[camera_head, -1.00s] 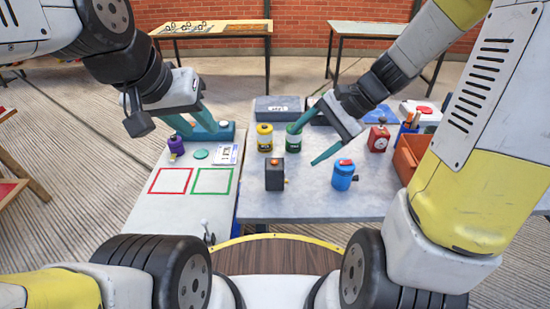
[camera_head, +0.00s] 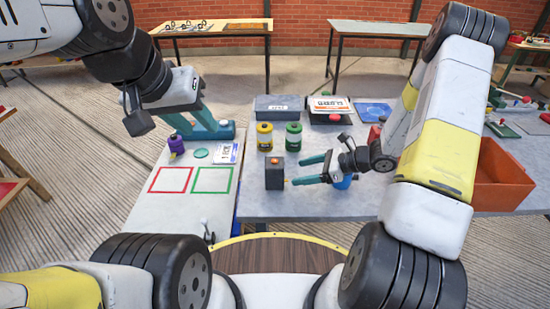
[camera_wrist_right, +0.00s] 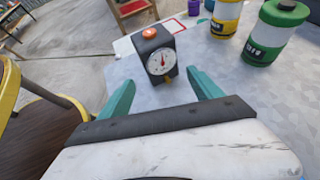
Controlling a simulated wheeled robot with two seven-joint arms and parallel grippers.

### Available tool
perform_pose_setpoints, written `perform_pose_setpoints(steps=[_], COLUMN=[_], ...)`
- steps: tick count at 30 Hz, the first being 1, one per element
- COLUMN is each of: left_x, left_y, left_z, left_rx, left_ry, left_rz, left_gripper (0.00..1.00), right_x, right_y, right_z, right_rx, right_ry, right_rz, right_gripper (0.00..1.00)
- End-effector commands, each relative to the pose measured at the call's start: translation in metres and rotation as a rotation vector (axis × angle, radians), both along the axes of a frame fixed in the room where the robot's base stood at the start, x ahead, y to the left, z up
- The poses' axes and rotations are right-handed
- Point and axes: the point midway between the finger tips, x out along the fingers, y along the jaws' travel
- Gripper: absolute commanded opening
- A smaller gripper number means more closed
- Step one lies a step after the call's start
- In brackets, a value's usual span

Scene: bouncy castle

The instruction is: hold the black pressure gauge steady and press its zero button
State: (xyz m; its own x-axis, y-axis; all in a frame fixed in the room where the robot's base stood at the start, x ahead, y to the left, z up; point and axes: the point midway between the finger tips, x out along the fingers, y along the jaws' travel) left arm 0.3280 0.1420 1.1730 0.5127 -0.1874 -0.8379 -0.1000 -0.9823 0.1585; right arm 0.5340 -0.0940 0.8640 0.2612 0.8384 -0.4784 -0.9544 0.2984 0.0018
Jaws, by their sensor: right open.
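The black pressure gauge (camera_head: 274,174) stands upright near the left of the grey table. In the right wrist view the gauge (camera_wrist_right: 155,70) shows its white dial and an orange-red button (camera_wrist_right: 149,33) on top. My right gripper (camera_head: 299,171) is open, just right of the gauge, with its fingers pointing at it. In the right wrist view the gauge stands ahead of the two fingers (camera_wrist_right: 160,80), not gripped. My left gripper (camera_head: 199,129) is open and empty over the back of the white side table, well left of the gauge.
Yellow (camera_head: 264,137) and green (camera_head: 293,137) canisters stand behind the gauge. A blue one (camera_head: 343,183) is partly hidden by my right gripper. An orange bin (camera_head: 502,178) is at right. The white table has red (camera_head: 170,181) and green outlined squares (camera_head: 212,181), both empty.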

Motion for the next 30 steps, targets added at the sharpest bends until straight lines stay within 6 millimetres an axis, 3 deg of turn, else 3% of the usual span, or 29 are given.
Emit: perform_pose_setpoints(steps=[16,30], left_x=[0.0,0.0], left_y=[0.0,0.0], left_z=[0.0,0.0], left_rx=[0.0,0.0], left_ry=[0.0,0.0], left_rz=[0.0,0.0], left_gripper=[0.36,0.36], right_x=[0.019,0.023], right_y=[0.063,0.077], right_z=[-0.035,-0.043], right_rx=[0.0,-0.001], right_ry=[-0.001,-0.001], right_rz=[0.004,0.003], right_gripper=[0.75,0.75])
